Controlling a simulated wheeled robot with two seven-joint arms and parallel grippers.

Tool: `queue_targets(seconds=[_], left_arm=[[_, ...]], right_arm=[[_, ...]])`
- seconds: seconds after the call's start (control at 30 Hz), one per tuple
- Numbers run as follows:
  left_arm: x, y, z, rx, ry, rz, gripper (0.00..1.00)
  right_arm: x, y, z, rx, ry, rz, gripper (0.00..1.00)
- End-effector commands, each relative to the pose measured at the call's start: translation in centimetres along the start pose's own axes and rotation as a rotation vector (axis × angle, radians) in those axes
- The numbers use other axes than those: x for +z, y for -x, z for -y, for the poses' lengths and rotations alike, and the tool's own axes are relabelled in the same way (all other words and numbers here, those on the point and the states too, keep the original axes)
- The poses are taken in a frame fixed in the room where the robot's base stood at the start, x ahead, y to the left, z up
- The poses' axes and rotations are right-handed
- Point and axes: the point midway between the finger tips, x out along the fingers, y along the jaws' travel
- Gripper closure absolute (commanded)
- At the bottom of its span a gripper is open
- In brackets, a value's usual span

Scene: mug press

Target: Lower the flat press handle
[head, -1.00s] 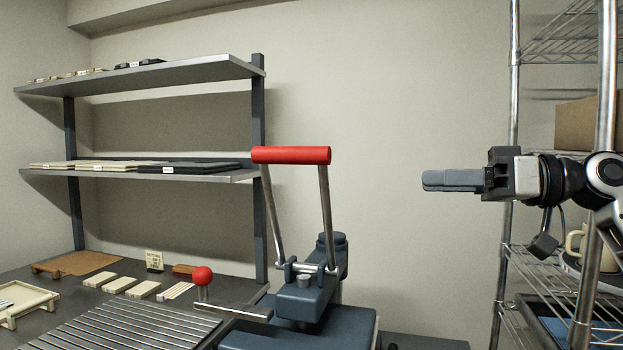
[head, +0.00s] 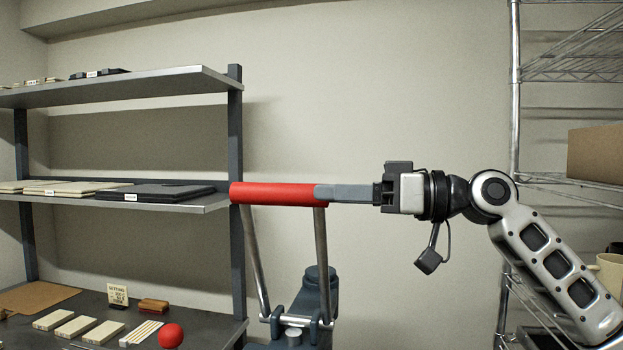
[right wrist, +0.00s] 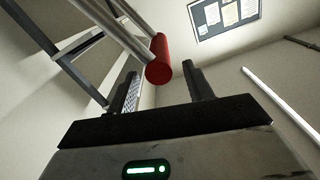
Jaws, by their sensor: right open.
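The flat press handle is a red bar (head: 272,194) on two steel rods, raised above the blue-grey press (head: 318,290), whose lower part is cut off in the head view. My right gripper (head: 325,193) comes in from the right, its fingers level with the bar and overlapping its right end. In the right wrist view the red bar (right wrist: 159,62) lies in the gap between the two open fingers of the right gripper (right wrist: 162,86). I cannot tell whether either finger touches it. My left gripper is not in view.
A grey shelf unit (head: 120,198) with flat boards stands on the left, its post close behind the bar. A counter (head: 205,322) below holds light blocks and a red ball knob (head: 170,336). A wire rack (head: 516,130) stands on the right, with a cardboard box (head: 595,153).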

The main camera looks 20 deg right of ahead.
Motion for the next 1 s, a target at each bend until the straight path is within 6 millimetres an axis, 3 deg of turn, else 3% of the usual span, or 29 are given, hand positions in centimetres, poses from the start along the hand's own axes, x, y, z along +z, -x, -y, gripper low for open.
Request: queue_targets(seconds=[0.23,0.63,0.8,0.83,1.0], left_arm=[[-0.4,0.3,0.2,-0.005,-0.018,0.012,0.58],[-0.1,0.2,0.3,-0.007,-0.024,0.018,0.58],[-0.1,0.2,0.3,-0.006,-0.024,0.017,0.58],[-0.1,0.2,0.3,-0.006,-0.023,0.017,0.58],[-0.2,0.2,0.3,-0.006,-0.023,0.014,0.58]], right_arm=[[-0.2,-3.3,0.1,-0.001,0.0,-0.001,0.49],[0.0,-4.0,0.0,0.001,0.0,0.0,0.49],[0.0,-4.0,0.0,0.001,0.0,0.0,0.96],[0.0,-4.0,0.0,0.001,0.0,0.0,1.0],[0.1,-4.2,0.1,-0.003,0.005,0.0,1.0]])
